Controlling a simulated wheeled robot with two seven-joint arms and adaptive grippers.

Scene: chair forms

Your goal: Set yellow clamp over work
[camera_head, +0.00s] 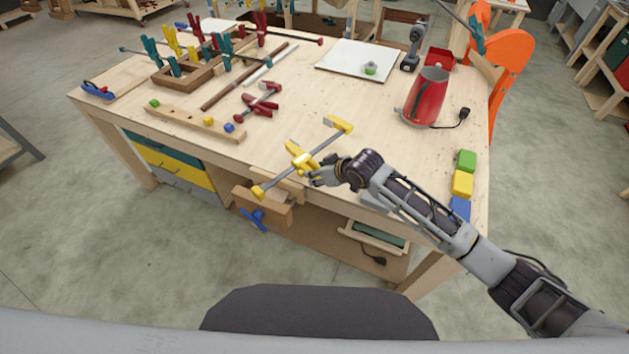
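The yellow clamp (331,140) has yellow jaws and a grey bar. It is held at a slant above the front edge of the workbench, beside the front vise. My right gripper (314,174) appears closed on the clamp's yellow middle part; the fingertips are partly hidden there. A wooden frame (170,82), probably the work, lies at the back left of the bench with teal, yellow and red clamps standing on it. It is well apart from the held clamp. My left gripper is not in view.
On the workbench (300,105) lie a red clamp (262,100), a peg strip (190,120) and a brown bar (228,90). Coloured blocks (462,184) line the right front.

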